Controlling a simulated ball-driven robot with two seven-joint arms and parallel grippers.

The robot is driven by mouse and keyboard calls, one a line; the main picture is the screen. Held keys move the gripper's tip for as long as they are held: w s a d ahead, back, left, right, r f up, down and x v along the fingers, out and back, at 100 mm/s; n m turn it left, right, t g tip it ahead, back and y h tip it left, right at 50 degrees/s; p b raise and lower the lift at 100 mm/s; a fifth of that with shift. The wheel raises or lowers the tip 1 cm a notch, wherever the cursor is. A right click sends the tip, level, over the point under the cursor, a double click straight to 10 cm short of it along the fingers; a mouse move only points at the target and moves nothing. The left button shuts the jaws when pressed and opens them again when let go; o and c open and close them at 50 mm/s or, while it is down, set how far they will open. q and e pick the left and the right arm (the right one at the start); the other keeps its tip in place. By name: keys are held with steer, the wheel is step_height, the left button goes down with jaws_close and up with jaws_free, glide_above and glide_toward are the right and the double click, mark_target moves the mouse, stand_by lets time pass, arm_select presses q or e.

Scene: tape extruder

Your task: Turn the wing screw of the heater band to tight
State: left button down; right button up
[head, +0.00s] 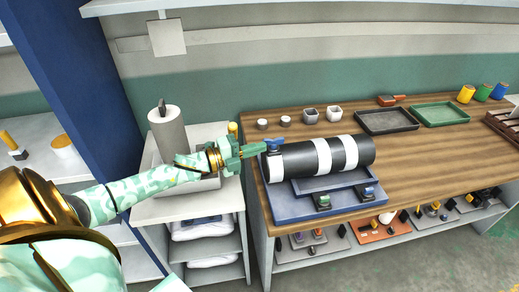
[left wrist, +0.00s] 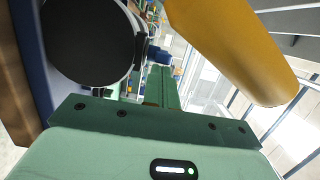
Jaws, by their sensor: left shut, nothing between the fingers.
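The extruder barrel (head: 345,152), a black cylinder with white bands, lies on a blue base (head: 290,208) at the table's left end. My right gripper is not in view.
A side cart (head: 190,207) with a grey-white cylinder (head: 168,130) stands left of the table. A large yellow shape (left wrist: 230,50) is close by in the left wrist view.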

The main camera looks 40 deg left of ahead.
arm_select(q)
steer(key=shift+w+a+r+y, duration=0.1)
steer(key=shift+a+r+y, duration=0.15)
steer(key=shift+a, duration=0.25)
steer(key=p+v, duration=0.2)
steer(key=v, duration=1.4)
steer(key=shift+s+d+f, duration=0.25)
steer(key=shift+d+f, duration=0.05)
steer(key=shift+f, duration=0.1)
steer(key=shift+f, duration=0.1)
